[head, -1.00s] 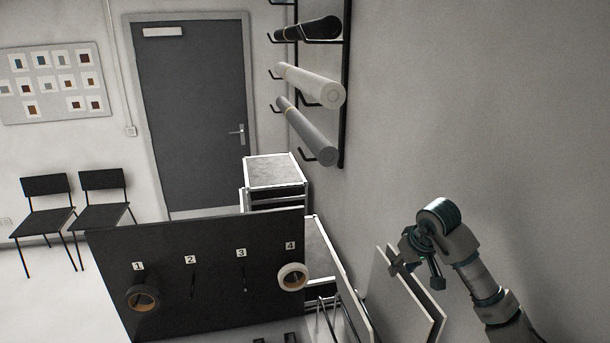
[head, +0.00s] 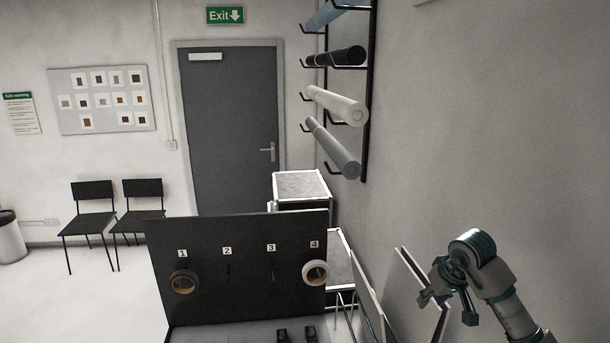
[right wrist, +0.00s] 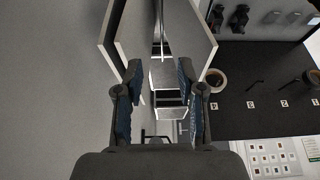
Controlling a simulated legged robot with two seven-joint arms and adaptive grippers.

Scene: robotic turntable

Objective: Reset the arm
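My right arm enters at the lower right of the head view, and its gripper (head: 448,306) hangs in front of the pale wall and beside pale upright panels. The right wrist view shows the same gripper (right wrist: 159,66) with its two blue-padded fingers spread apart and nothing between them. My left arm and gripper are not in view. A black board (head: 235,297) stands left of the right gripper, with hooks numbered 1 to 4. A dark tape roll (head: 184,283) hangs at 1 and a white tape roll (head: 316,273) at 4. The hooks at 2 and 3 look empty.
Pale upright panels (head: 407,296) lean close to the right gripper. Dark small objects (head: 310,333) lie at the board's foot. A rack with rolls (head: 340,105) hangs on the right wall. A grey door (head: 232,125), two chairs (head: 92,205) and a bin (head: 10,238) are farther back.

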